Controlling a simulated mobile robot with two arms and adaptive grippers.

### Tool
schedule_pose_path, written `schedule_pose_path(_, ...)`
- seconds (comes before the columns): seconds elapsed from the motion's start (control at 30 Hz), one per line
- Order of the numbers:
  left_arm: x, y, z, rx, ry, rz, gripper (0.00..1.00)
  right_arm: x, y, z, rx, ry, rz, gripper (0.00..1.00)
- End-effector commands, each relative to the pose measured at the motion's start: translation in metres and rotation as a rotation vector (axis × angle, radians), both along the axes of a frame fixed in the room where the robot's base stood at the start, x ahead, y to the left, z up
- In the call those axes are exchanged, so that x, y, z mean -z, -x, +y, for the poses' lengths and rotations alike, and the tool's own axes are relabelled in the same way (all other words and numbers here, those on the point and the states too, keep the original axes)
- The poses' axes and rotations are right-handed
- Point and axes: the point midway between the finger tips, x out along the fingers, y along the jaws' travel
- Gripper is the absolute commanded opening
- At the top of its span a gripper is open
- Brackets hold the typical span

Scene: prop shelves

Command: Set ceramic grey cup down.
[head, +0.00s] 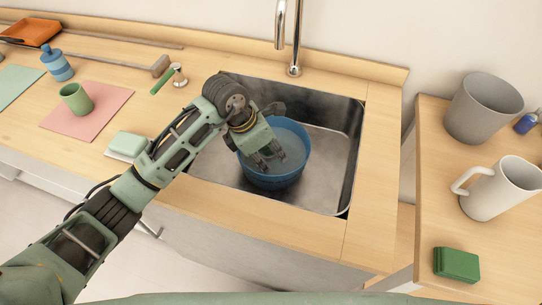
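A plain grey vessel (484,108) without a visible handle stands upright on the right-hand wooden surface. A pale grey-white mug (503,190) with a handle stands in front of it; I cannot tell for sure which of the two is the ceramic grey cup. My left gripper (268,161) points down into a blue basin (272,181) in the sink. Its dark fingers look apart, and I see nothing held between them. The fingers hide part of the basin's inside. My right gripper is not in view.
The basin stands in a dark-walled metal sink (329,165) below a chrome tap (294,50). A green box (456,265) lies at the right.

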Motion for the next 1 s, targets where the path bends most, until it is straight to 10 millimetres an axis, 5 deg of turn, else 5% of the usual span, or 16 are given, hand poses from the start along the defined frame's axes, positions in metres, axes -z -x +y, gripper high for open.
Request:
schedule_pose_path(0.3, -0.065, 0.005, 0.024, 0.000, -0.002, -0.006, 0.24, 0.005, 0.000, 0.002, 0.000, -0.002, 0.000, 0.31)
schedule_pose_path(0.5, -0.091, 0.009, 0.034, -0.001, -0.001, -0.004, 0.24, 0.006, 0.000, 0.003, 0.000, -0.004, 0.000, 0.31)
schedule_pose_path(1.0, -0.098, 0.010, 0.036, 0.000, -0.001, 0.000, 0.24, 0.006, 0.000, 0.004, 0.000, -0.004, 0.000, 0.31)
